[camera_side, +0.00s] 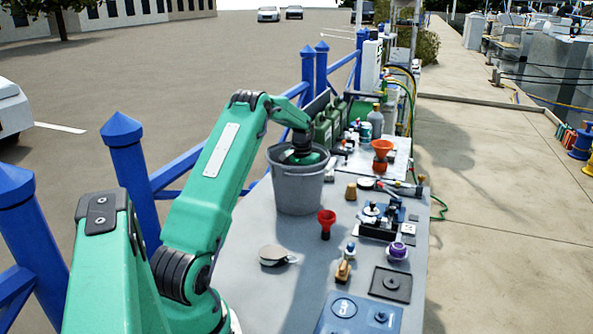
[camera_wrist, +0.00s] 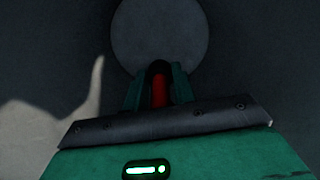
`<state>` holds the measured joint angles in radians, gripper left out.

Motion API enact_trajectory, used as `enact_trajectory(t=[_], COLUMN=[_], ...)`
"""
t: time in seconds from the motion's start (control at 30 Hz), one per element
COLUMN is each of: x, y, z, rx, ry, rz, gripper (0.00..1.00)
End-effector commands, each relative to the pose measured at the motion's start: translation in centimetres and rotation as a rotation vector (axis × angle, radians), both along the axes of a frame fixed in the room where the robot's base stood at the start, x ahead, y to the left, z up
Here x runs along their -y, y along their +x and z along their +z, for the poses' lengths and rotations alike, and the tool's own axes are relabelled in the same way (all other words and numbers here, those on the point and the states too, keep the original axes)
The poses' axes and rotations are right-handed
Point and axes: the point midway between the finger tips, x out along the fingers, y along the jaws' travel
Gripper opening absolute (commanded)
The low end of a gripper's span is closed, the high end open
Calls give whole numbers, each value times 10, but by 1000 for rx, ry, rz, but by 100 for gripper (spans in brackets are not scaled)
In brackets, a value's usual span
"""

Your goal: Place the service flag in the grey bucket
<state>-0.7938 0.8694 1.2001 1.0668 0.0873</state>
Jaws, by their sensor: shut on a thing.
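The grey bucket (camera_side: 297,190) stands upright on the grey table, left of its middle. My arm reaches over its rim, and my gripper is down inside it, hidden by the bucket wall in the side view. In the wrist view my gripper (camera_wrist: 158,75) is shut on a red thing, likely the service flag (camera_wrist: 159,92), of which only a narrow strip shows between the fingers. The bucket's round floor (camera_wrist: 160,30) lies beyond the fingertips, with the dark inner wall around it. I cannot tell whether the red thing touches the floor.
A red funnel-shaped thing (camera_side: 326,222) stands right in front of the bucket, and a round pale item (camera_side: 274,255) lies nearer. Black and blue hardware (camera_side: 381,220) fills the table's right side. Green cans (camera_side: 323,132) and an orange funnel (camera_side: 382,150) stand behind. A blue fence (camera_side: 129,165) runs along the left.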

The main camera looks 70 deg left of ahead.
Motion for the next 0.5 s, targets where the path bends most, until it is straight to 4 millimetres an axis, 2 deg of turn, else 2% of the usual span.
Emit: enact_trajectory(t=[0.13,0.4,0.5], x=[0,0,0], y=[0,0,0], z=[-5,-33,-37], rx=[-2,-2,0], ry=[-1,-2,0], rz=[0,0,0], gripper=[2,2,2])
